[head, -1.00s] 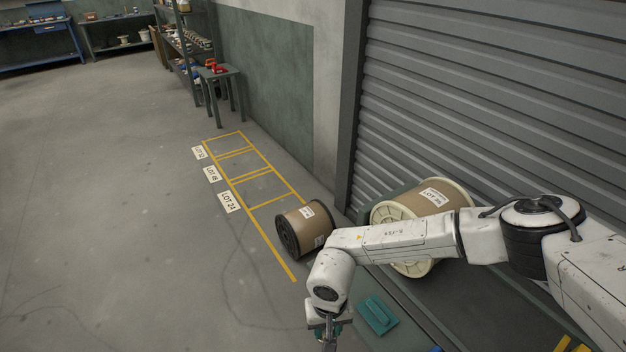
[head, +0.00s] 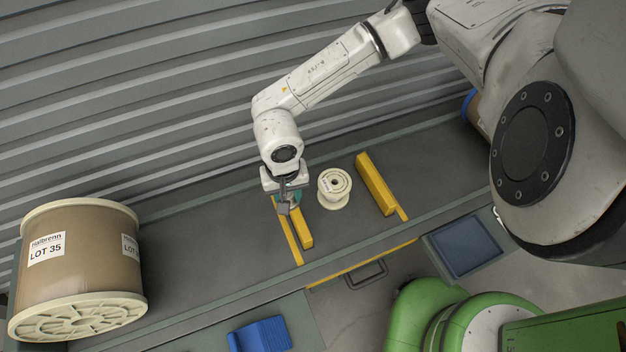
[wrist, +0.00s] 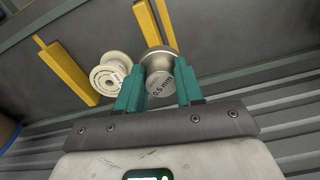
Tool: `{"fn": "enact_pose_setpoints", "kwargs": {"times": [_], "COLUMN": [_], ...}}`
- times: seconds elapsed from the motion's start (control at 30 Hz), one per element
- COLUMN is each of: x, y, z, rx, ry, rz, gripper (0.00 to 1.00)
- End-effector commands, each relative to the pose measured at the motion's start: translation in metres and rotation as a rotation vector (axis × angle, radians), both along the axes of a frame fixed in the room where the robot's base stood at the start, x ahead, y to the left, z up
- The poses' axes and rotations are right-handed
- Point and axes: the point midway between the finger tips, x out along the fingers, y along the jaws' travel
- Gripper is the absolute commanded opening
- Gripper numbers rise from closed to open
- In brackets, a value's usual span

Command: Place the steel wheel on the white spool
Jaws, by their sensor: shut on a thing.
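My gripper (head: 285,203) points down over the grey bench, just left of the white spool. In the wrist view, the green fingers of my gripper (wrist: 160,92) are shut on the steel wheel (wrist: 160,76), a silvery round piece marked "0.5 mm". In the head view the wheel is mostly hidden by the gripper. The white spool (head: 334,188) stands upright on the bench, its round flange with a centre hole facing up. It also shows in the wrist view (wrist: 110,75), left of the held wheel and apart from it.
Yellow bars (head: 376,184) lie on either side of the white spool; the left one (head: 303,226) is beside my gripper. A large brown LOT 35 spool (head: 82,255) stands at far left. A ribbed shutter (head: 130,100) rises behind. Bare bench (head: 210,235) lies left of my gripper.

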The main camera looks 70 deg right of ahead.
Motion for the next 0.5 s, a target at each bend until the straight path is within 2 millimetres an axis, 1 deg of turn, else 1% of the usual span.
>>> {"fn": "enact_pose_setpoints", "kwargs": {"times": [0.03,0.07,0.1,0.17,0.2,0.3,0.4,0.5], "x": [-0.022,-0.035,-0.051,-0.075,-0.090,-0.123,-0.147,-0.161], "y": [-0.011,-0.015,-0.020,-0.026,-0.028,-0.029,-0.027,-0.025], "z": [-0.001,0.000,0.002,0.004,0.006,0.011,0.015,0.018], "rx": [0.001,0.001,0.003,0.005,0.009,0.014,0.020,0.025], "ry": [-0.001,0.000,0.000,-0.001,0.000,-0.001,-0.001,-0.003], "rz": [-0.075,-0.119,-0.179,-0.265,-0.322,-0.444,-0.538,-0.598], "gripper": [0.01,0.01,0.01,0.01,0.01,0.01,0.01,0.01]}}
